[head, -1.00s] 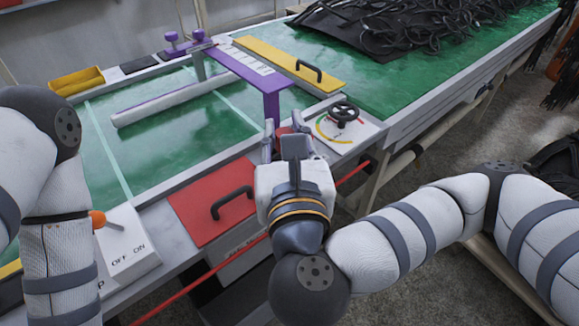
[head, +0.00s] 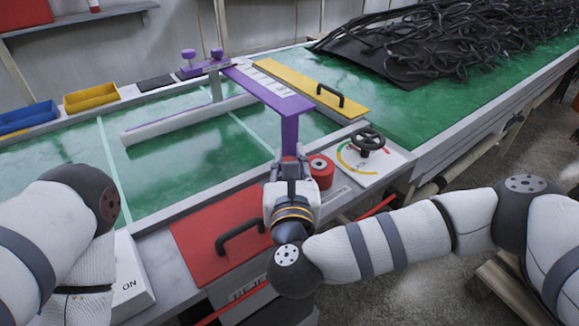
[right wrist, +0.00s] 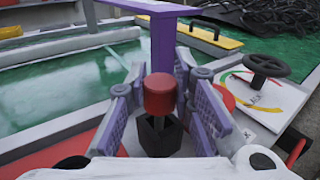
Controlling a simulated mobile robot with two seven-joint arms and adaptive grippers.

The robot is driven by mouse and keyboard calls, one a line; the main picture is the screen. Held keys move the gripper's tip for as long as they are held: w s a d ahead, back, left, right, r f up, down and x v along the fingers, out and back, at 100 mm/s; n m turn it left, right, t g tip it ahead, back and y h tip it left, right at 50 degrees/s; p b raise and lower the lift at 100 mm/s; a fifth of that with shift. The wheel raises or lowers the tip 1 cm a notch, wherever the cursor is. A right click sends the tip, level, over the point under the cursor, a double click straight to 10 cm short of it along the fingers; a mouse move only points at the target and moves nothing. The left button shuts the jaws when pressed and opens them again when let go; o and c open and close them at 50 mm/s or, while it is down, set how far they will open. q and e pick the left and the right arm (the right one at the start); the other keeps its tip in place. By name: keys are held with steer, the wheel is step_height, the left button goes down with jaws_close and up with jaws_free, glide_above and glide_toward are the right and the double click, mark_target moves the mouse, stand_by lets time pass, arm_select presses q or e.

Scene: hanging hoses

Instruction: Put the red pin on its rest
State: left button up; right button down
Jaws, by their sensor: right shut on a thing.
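The red pin (right wrist: 160,95) shows in the right wrist view as a red cylinder head with a dark faceted part below it. It stands between the purple-padded fingers of my right gripper (right wrist: 165,108), which is shut on it. In the head view my right gripper (head: 291,172) is at the table's front edge, below the purple post, and hides the pin. A red round piece with a pale ring on top (head: 321,168) sits just right of the gripper; I cannot tell whether it is the rest. My left gripper is out of view; only left arm links show.
A purple frame (head: 290,130) stands just behind the gripper. A black handwheel (head: 369,141) on a dial plate is to the right. A red panel with a black handle (head: 200,235) is left. Black hoses (head: 430,45) lie at the back right.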

steer(key=shift+f, duration=0.85)
steer(key=shift+r, duration=0.1)
steer(key=shift+f, duration=0.25)
steer(key=c, duration=1.8)
jaws_free()
steer(key=shift+f, duration=0.1)
steer(key=o, duration=0.4)
